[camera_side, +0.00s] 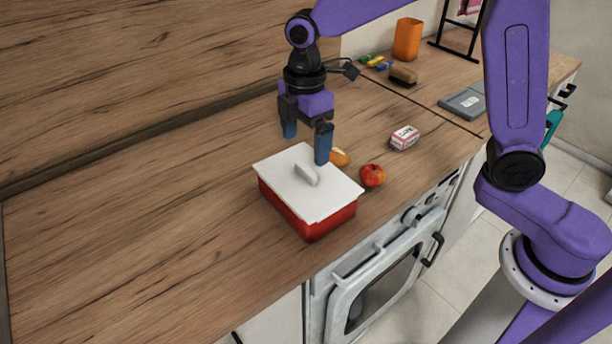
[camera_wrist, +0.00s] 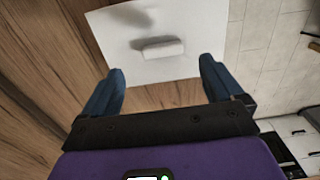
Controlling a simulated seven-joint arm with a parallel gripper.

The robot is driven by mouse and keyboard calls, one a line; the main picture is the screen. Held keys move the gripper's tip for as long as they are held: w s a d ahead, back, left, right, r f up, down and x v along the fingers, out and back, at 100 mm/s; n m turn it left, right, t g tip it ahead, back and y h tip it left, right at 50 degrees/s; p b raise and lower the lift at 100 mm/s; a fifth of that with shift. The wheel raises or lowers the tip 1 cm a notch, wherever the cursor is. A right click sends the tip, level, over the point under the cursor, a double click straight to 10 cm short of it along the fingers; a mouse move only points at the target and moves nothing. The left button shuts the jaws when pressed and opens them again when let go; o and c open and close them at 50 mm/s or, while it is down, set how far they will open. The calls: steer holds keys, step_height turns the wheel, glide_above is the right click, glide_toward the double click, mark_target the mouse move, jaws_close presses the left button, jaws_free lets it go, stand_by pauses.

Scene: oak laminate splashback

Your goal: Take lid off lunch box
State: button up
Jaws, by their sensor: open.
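The lunch box (camera_side: 300,224) is red and stands on the wooden counter near its front edge. Its flat white lid (camera_side: 283,172) is on top and has a raised white handle (camera_side: 307,174) in the middle. The lid (camera_wrist: 190,62) and its handle (camera_wrist: 159,49) also show in the wrist view, ahead of my fingertips. My gripper (camera_side: 306,146) has blue fingers, is open and empty, and points down above the far part of the lid. In the wrist view my gripper (camera_wrist: 162,72) has its fingers wide apart, with the handle lying between their lines. It appears clear of the handle.
A red apple (camera_side: 372,175), a yellow-orange item (camera_side: 339,157) and a small pink-and-white carton (camera_side: 404,138) stand right of the box. An orange cup (camera_side: 407,39), a brown brush-like block (camera_side: 403,76) and a grey scale-like item (camera_side: 464,103) are farther back. The counter left of the box is clear.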

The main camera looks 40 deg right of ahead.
mark_target(308, 167)
steer(key=shift+s+d+f, duration=0.1)
steer(key=shift+f, duration=1.55)
steer(key=shift+s+d+f, duration=0.1)
steer(key=shift+f, duration=1.5)
steer(key=shift+c, duration=0.3)
steer(key=c, duration=1.1)
